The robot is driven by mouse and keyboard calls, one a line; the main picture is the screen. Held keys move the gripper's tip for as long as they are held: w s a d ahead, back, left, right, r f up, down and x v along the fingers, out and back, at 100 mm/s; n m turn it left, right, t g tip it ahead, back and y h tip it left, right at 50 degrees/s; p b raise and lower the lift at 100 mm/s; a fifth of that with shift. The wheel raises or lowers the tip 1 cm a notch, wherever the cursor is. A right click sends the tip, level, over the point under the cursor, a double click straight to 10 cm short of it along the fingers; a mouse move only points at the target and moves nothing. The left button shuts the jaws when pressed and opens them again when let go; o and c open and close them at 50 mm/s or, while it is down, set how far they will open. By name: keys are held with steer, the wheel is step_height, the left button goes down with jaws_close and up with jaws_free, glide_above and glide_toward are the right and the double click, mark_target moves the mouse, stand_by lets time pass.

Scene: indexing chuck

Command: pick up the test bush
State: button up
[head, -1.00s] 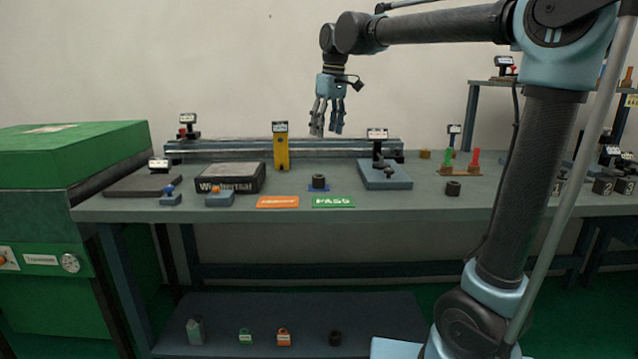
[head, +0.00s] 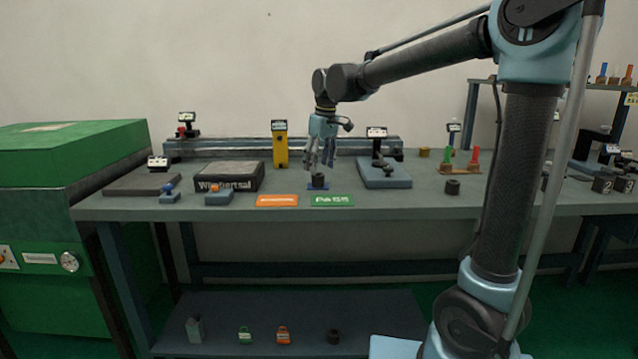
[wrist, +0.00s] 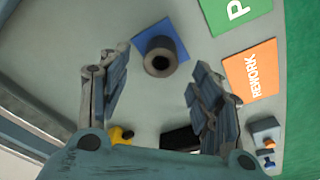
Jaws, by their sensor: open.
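The likely test bush is a dark hollow cylinder (head: 318,181) upright on a small blue pad (head: 325,187) on the bench. In the wrist view the dark cylinder (wrist: 160,57) shows its round bore from above, with the blue pad (wrist: 178,76) around its base. My gripper (head: 319,168) is above the cylinder in the head view, fingers pointing down. In the wrist view the open fingers (wrist: 158,75) are apart with nothing between them; the cylinder lies beyond their tips. The gap in height is hard to judge.
An orange REWORK card (head: 277,200) and a green PASS card (head: 332,201) lie at the bench's front. A yellow post (head: 280,148) stands behind left, and a gauge stand (head: 385,175) to the right. Another dark cylinder (head: 453,187) stands further right.

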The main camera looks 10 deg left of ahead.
mark_target(318, 179)
steer(key=shift+w+a+f, duration=0.1)
steer(key=shift+a+f, duration=0.05)
steer(key=shift+f, duration=1.15)
steer(key=shift+w+a+f, duration=0.1)
steer(key=shift+a+f, duration=0.05)
steer(key=shift+f, duration=1.1)
steer(key=shift+c, duration=0.6)
jaws_close()
